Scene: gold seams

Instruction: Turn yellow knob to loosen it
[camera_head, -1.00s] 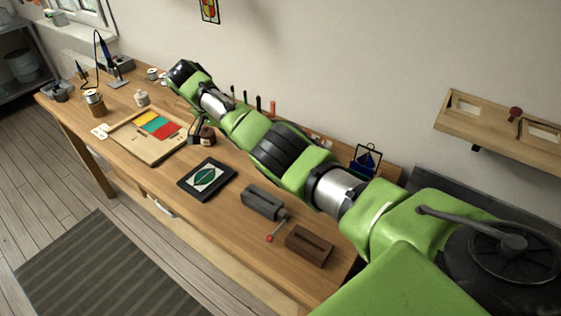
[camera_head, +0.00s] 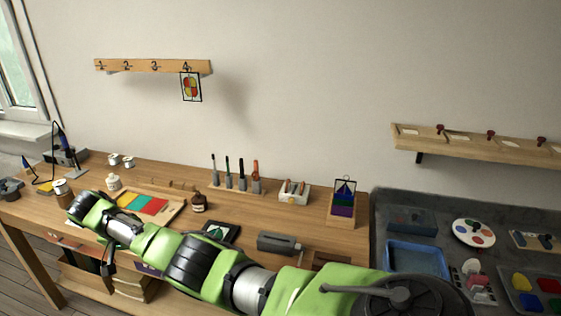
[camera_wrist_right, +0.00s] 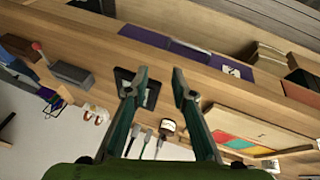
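I cannot make out a yellow knob in either view. Several dark red knobs, one of them (camera_head: 491,134), sit along the wall shelf (camera_head: 478,148) at the right of the head view. My right arm crosses low in front of the workbench (camera_head: 300,218). My right gripper (camera_wrist_right: 158,82) is open and empty in the wrist view, with the black-framed picture (camera_wrist_right: 150,92) behind its fingers. In the head view its dark fingers (camera_head: 107,262) hang near the bench's front edge. My left gripper is in neither view.
A grey vise (camera_head: 278,243), a brown bottle (camera_head: 198,202) and a wooden tray with coloured panes (camera_head: 178,208) are on the bench. A dark table at right holds a blue tray (camera_head: 416,258) and a palette (camera_head: 474,233).

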